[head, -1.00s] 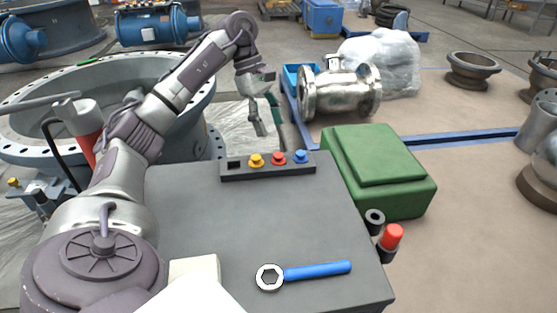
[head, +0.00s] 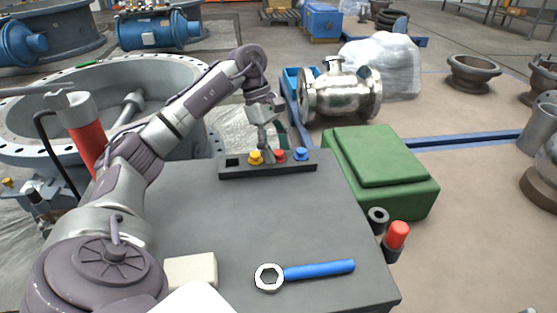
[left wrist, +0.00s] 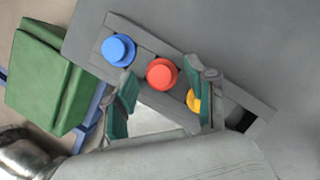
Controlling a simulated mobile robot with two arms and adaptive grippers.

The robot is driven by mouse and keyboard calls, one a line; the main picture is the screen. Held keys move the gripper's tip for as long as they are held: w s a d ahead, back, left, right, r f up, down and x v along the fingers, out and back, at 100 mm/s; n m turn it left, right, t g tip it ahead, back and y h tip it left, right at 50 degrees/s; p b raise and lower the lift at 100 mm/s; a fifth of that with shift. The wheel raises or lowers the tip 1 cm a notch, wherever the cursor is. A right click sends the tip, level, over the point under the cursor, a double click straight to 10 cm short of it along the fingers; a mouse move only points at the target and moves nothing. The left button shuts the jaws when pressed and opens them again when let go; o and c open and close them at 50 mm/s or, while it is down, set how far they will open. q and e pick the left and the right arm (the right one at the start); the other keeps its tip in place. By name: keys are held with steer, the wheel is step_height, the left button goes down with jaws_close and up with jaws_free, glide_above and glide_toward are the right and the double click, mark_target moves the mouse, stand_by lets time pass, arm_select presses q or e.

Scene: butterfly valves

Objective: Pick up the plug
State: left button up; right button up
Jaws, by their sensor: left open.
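A dark rack (head: 240,174) at the back edge of the grey table holds a yellow plug (head: 255,158), a red plug (head: 280,156) and a blue plug (head: 301,154) in a row, with an empty square slot at its left end. My left gripper (head: 274,148) points down at the rack, close to the red plug. In the left wrist view its open fingers (left wrist: 160,76) appear on either side of the red plug (left wrist: 162,74). One finger partly covers the yellow plug (left wrist: 193,100); the blue plug (left wrist: 118,50) is clear. Contact with the red plug cannot be told. My right gripper is out of view.
A blue-handled ring wrench (head: 318,270) and a pale block (head: 191,270) lie on the table (head: 230,220). A green case (head: 378,170) stands to the right, with a red-capped cylinder (head: 397,235) at the table's right edge. The table's middle is clear.

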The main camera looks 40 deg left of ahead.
arm_select(q)
steer(key=c, duration=0.9)
steer(key=shift+r, duration=0.1)
